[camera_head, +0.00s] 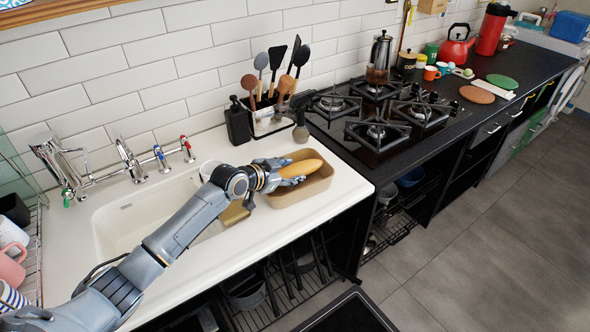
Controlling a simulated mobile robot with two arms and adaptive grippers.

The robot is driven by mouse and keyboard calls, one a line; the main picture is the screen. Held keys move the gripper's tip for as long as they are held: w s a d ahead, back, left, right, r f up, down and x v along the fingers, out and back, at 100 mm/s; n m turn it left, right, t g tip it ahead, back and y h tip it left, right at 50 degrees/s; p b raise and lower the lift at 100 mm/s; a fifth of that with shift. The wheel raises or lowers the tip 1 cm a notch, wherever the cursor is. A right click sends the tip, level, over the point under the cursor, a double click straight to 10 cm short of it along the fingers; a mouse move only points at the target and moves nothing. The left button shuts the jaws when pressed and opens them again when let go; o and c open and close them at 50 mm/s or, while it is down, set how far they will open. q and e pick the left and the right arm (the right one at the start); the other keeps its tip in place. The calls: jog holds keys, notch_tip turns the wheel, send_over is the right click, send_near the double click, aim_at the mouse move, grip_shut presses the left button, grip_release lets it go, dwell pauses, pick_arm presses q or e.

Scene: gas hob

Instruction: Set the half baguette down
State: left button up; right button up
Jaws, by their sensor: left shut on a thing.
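The half baguette (305,168) is golden-yellow and lies across the jaws of my left gripper (287,180). My left gripper is shut on it. The baguette is over a tan rectangular tub (322,187) on the white counter, right of the sink. I cannot tell whether the baguette touches the tub's floor. My left arm comes in from the lower left and crosses the sink. My right gripper is not in view.
The sink (130,222) with several taps is at left. A utensil holder (268,118) and a dark soap bottle (237,122) stand behind the tub. The black gas hob (375,135) is to the right. The counter's front strip (262,232) is clear.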

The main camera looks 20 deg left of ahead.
pick_arm(q)
jog(key=shift+f, duration=0.3)
jog(key=o, duration=1.2)
jog(key=shift+r, duration=0.2)
jog(key=v, duration=1.2)
jog(key=shift+r, duration=0.45)
jog(key=shift+d, duration=0.1)
